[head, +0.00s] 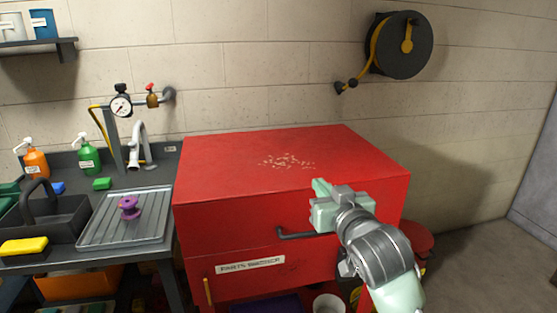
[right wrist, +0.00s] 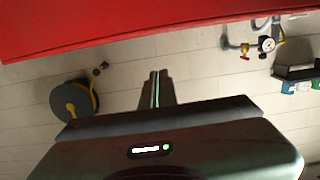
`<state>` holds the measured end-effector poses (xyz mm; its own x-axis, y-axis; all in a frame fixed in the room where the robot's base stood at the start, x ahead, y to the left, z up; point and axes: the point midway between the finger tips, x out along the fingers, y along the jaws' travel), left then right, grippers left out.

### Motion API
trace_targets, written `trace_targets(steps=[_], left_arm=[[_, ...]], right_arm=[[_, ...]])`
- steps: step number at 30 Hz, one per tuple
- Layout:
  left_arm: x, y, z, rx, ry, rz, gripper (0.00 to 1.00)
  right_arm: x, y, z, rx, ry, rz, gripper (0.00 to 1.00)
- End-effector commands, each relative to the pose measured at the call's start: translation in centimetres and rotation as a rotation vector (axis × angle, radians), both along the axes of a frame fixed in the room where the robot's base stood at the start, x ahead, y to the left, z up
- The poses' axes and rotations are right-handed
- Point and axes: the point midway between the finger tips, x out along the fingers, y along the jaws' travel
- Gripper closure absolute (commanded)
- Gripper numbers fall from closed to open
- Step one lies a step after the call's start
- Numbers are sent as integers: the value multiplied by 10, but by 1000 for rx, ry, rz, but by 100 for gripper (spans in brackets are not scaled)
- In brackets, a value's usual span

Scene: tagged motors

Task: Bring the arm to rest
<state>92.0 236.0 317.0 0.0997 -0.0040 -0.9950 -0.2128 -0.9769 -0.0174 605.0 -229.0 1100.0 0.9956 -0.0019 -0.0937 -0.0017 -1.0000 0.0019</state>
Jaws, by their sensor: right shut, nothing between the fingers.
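My right gripper (head: 320,187) is in front of the red parts washer cabinet, near its upper right front edge and the dark handle (head: 305,234). Its arm comes in from the lower right. In the right wrist view its two fingers (right wrist: 158,78) lie close together, shut with nothing between them. The red parts washer (head: 250,215) has a closed, flat lid with pale worn spots. In the right wrist view its red surface (right wrist: 110,22) runs across the top. My left gripper is not in view.
Left of the washer, a purple part (head: 129,207) sits on a ribbed grey tray (head: 100,234) beside a dark sink bin with a yellow sponge (head: 24,245). A hose reel (head: 404,45) hangs on the wall. A red drum (head: 417,240) stands right of the washer.

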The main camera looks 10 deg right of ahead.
Motion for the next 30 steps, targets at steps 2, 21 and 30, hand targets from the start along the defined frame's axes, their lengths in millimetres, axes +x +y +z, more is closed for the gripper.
trace_targets(steps=[2,21,30], left_arm=[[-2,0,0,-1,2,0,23],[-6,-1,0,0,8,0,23],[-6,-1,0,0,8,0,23]], right_arm=[[-2,0,-7,-2,14,0,100],[-224,18,-311,-102,879,72,100],[-332,24,-358,-122,1156,125,100]])
